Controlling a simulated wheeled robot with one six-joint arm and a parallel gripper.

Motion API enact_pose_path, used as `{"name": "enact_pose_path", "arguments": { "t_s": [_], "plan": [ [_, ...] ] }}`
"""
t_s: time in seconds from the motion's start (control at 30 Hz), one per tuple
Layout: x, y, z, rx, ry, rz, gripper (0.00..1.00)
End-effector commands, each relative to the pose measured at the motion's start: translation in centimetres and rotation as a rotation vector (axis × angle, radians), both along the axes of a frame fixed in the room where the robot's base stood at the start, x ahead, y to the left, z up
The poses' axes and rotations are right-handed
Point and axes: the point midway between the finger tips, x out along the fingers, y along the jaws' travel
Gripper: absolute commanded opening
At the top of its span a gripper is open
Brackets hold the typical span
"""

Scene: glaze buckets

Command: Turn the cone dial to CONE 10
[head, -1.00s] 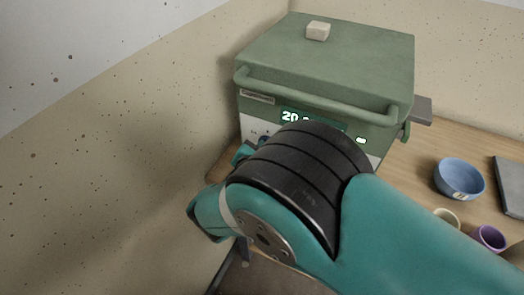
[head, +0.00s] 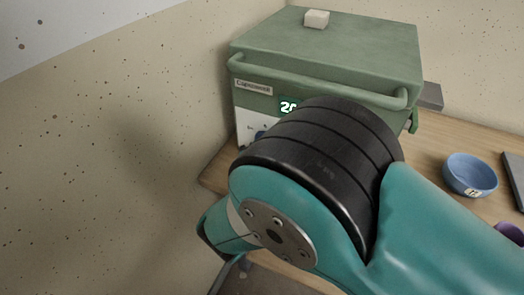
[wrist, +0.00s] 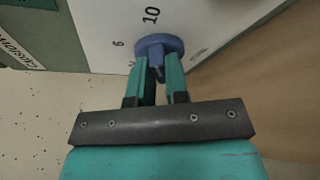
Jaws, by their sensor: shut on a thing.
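The cone dial (wrist: 172,45) is a round blue knob on a white panel (wrist: 100,25) in the wrist view. The mark "10" is printed above it, "6" to its left, and another mark lower left is partly hidden. My gripper (wrist: 161,70) has its two teal fingers shut on the dial's narrow raised grip. Which mark the dial points to I cannot tell. In the head view my arm hides the gripper and most of the panel. A bit of the blue dial (head: 260,135) shows beside the arm on the green kiln (head: 330,50).
A lit display (head: 288,106) starting with "20" is partly covered by my arm. A handle bar (head: 310,84) runs across the kiln's front. A pale block (head: 316,18) lies on the kiln's top. A blue bowl (head: 468,172) stands on the wooden table at right. A speckled wall is close at left.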

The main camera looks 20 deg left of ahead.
Motion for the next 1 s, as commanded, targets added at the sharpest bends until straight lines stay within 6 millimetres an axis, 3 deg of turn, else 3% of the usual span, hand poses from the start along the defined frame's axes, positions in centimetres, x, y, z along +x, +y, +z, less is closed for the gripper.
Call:
{"name": "enact_pose_path", "arguments": {
  "t_s": [0.47,0.5,0.6,1.0],
  "plan": [
    [-0.01,-0.06,-0.08,0.014,0.0,-0.002,0.0],
    [-0.01,-0.06,-0.08,0.014,0.0,-0.002,0.19],
    [-0.01,-0.06,-0.07,0.015,0.0,-0.001,0.4],
    [-0.51,-0.08,0.24,0.013,0.0,0.003,0.4]
  ]
}}
